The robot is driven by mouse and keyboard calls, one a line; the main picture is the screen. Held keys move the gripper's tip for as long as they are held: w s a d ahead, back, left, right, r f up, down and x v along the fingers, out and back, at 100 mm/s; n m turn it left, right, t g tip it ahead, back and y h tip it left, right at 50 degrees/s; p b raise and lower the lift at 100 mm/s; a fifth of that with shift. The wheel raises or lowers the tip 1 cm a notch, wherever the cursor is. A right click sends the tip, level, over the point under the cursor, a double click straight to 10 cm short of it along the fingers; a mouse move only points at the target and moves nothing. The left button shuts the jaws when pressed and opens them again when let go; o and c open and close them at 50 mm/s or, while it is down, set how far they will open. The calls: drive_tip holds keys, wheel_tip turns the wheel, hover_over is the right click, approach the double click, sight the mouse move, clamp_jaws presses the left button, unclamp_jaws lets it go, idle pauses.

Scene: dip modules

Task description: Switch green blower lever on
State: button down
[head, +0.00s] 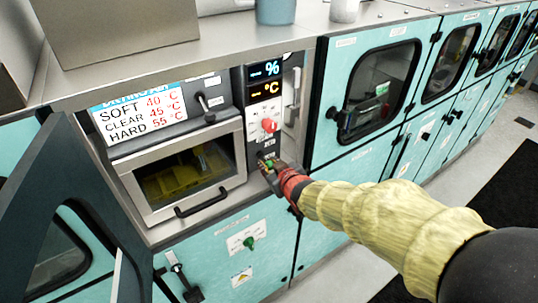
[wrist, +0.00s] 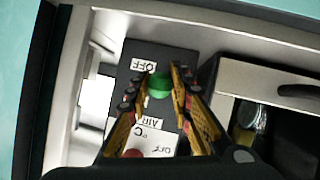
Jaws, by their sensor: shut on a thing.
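The green lever (head: 269,163) is a small knob at the foot of the dark control panel, right of the oven-like window. It also shows in the wrist view (wrist: 158,86), between labels reading "OFF" and "AIR". My gripper (head: 266,167) reaches the panel from the right. In the wrist view its orange-sided fingers (wrist: 161,82) stand on either side of the green knob, shut on it. The fingers partly hide the lever, so its exact angle is hard to tell.
A red knob (head: 269,125) sits above the green lever on the panel. Another green knob (head: 249,243) is on the lower door. An open teal door (head: 85,215) stands at the left. A handled window door (head: 190,175) is beside the panel. Teal cabinets (head: 350,130) run rightward.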

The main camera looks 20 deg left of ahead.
drive_tip(key=shift+w+a+r+g+h+p, duration=0.15)
drive_tip(key=shift+r+g+h+p, duration=1.4)
drive_tip(key=shift+p, duration=4.75)
drive_tip(key=p, duration=0.2)
drive_tip(key=g+h+p, duration=0.1)
drive_tip(key=p, duration=0.1)
drive_tip(key=shift+a+r+n+h, duration=0.1)
drive_tip(key=shift+a+n+h, duration=0.05)
drive_tip(key=shift+n+h, duration=0.15)
drive_tip(key=shift+w+g+p, duration=0.15)
drive_tip(key=shift+g+p, duration=0.1)
drive_tip(key=shift+p, duration=0.85)
drive_tip(key=c, duration=1.6)
unclamp_jaws()
drive_tip(key=shift+a, duration=0.1)
drive_tip(key=shift+o, duration=0.2)
drive_tip(key=v, duration=1.2)
drive_tip(key=shift+a, duration=0.15)
